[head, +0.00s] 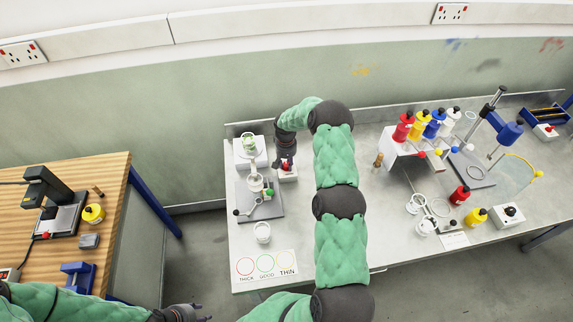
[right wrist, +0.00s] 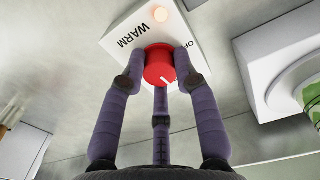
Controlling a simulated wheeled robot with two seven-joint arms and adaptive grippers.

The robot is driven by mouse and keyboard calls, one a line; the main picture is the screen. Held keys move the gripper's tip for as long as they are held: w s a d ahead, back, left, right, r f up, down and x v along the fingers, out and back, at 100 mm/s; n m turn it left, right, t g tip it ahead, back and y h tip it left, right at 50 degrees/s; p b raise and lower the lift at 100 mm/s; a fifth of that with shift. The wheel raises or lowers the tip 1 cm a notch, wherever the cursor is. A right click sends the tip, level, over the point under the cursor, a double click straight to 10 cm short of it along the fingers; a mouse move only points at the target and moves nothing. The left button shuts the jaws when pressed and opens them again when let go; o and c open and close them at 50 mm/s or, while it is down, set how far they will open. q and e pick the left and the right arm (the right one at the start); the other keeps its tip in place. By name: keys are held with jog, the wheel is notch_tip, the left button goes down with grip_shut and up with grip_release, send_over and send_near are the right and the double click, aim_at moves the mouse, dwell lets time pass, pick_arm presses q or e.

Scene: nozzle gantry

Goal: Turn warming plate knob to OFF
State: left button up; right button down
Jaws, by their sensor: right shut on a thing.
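The warming plate control is a white box (right wrist: 128,22) marked WARM and OFF, with a glowing lamp (right wrist: 161,14) and a red knob (right wrist: 160,66). The knob's white pointer line sits low on its face, slanting to the lower right in the right wrist view, away from the OFF lettering. My right gripper (right wrist: 163,70) is shut on the knob, its purple fingers around it. In the head view, my right gripper (head: 286,163) reaches down onto the same white box (head: 289,176). My left gripper (head: 190,312) is empty at the bottom edge, its fingers apart and partly cut off.
A white stand (head: 243,146) with a green-marked jar (head: 249,142) is close left of the box. A grey-based stand (head: 270,208) is in front, with a white cup (head: 263,232) nearby. Bottles (head: 402,127) stand to the right of my right arm.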

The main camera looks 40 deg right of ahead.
jog(key=n+b, duration=0.2)
jog(key=n, duration=0.1)
jog(key=shift+f+n, duration=0.15)
jog(key=shift+n, duration=0.15)
jog(key=n+b, duration=0.2)
jog(key=n, duration=0.2)
jog(key=shift+n, duration=0.3)
jog(key=n+b, duration=0.1)
jog(key=n, duration=0.3)
jog(key=shift+n+b, duration=0.35)
jog(key=shift+n, duration=1.75)
jog(key=c, duration=0.9)
grip_release()
